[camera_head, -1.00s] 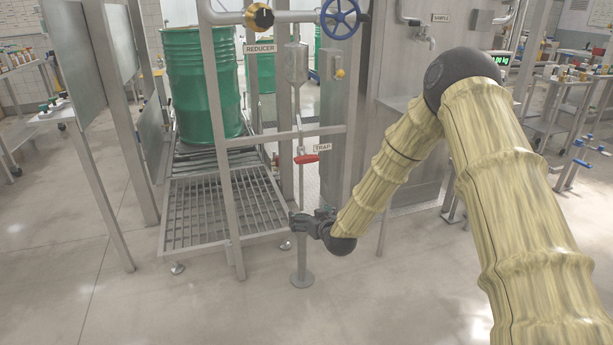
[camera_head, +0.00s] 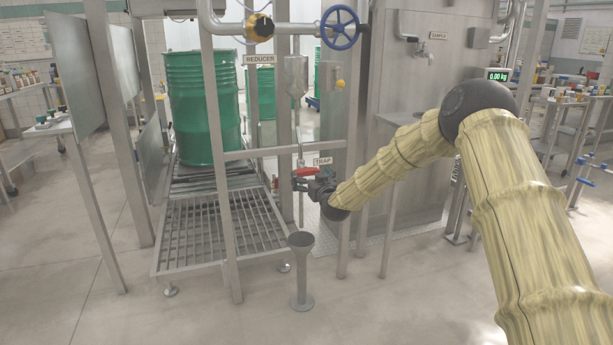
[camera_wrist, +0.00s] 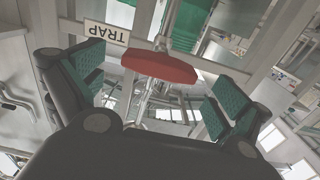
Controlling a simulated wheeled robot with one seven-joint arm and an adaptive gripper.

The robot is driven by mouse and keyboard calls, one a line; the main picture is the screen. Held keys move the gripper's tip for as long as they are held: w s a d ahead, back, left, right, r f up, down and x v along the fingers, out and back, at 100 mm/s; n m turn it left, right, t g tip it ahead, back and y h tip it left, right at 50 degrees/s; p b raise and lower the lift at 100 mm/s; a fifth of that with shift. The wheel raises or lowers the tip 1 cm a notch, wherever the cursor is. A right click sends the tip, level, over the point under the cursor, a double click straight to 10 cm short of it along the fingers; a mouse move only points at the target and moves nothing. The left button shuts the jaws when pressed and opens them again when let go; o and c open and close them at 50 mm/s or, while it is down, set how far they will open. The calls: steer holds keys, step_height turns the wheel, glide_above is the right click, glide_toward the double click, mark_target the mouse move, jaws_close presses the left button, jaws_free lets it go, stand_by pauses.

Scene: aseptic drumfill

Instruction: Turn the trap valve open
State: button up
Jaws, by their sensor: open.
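The trap valve has a red lever handle (camera_head: 305,172) on a thin vertical pipe, below the TRAP label (camera_head: 322,161) in the head view. In the wrist view the red handle (camera_wrist: 158,67) lies crosswise ahead of my gripper, with the TRAP label (camera_wrist: 106,32) upside down beside it. My gripper (camera_head: 301,182) is at the handle in the head view, just below and right of it. In the wrist view its two green-padded fingers (camera_wrist: 158,95) are spread apart, with the handle between or just beyond their tips. I cannot tell whether they touch it.
A metal frame post (camera_head: 222,200) stands left of the valve and a crossbar runs just above it. A funnel stand (camera_head: 301,270) is on the floor below. A green drum (camera_head: 203,105) stands on rollers behind. A blue handwheel (camera_head: 340,28) is above.

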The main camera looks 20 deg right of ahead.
mark_target(308, 173)
steer(key=shift+w+b, duration=0.35)
steer(key=shift+w, duration=1.75)
steer(key=c, duration=0.9)
